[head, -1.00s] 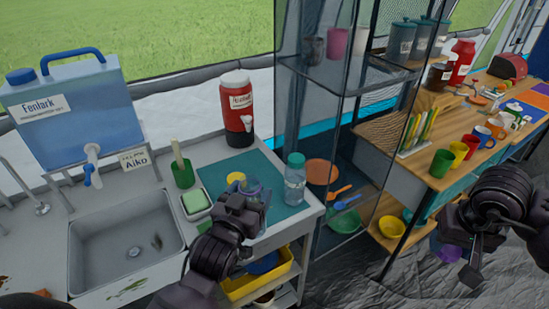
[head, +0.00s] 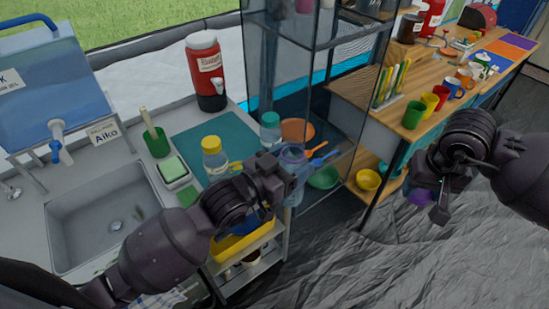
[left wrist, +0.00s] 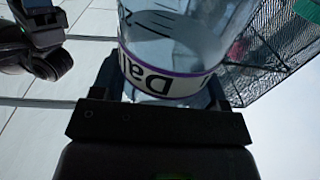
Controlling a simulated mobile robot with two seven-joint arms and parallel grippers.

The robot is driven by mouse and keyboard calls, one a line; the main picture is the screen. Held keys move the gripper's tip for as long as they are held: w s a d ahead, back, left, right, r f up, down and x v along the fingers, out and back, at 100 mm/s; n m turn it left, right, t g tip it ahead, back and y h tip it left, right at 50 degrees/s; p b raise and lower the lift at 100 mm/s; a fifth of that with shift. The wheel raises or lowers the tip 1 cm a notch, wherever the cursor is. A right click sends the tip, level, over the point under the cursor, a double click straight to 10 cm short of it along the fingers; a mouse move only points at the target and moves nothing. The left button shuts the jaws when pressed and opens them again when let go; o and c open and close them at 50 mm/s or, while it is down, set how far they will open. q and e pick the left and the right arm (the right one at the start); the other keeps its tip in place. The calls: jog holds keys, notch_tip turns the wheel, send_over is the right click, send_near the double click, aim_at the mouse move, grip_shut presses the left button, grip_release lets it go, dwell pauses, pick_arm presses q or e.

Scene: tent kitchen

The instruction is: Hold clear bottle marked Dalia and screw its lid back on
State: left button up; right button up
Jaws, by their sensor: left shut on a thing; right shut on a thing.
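The clear bottle marked Dalia (head: 293,156) is in my left gripper (head: 284,176), beyond the right edge of the counter. The left wrist view shows the bottle (left wrist: 178,30) between the fingers, its purple-edged label (left wrist: 165,80) reading upside down as "Dal", the rest hidden. My left gripper is shut on it. My right gripper (head: 432,198) is at the right, over the floor, shut on a small purple thing that looks like the lid (head: 420,196), partly hidden by the fingers. The lid and bottle are well apart.
A yellow-lidded bottle (head: 212,160) and a teal-lidded bottle (head: 270,132) stand on the counter. A glass-sided shelf (head: 310,90) stands behind my left gripper. A wooden table with mugs (head: 440,97) is at the back right. The floor between my grippers is clear.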

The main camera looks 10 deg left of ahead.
pick_arm(q)
jog(key=shift+d+h, duration=0.3)
jog(key=shift+d, duration=0.05)
pick_arm(e)
jog(key=shift+w+r, duration=0.1)
jog(key=shift+r, duration=0.1)
jog(key=w+a+r+n, duration=0.35)
jog(key=a+r, duration=0.75)
jog(key=a, duration=0.4)
pick_arm(q)
jog(key=shift+a, duration=0.1)
pick_arm(e)
jog(key=s+a+r+m, duration=0.1)
jog(key=a, duration=0.4)
jog(key=s+a+r+m, duration=0.1)
jog(key=s+a, duration=0.1)
jog(key=a, duration=0.4)
jog(key=shift+s+r, duration=0.25)
jog(key=shift+r, duration=0.05)
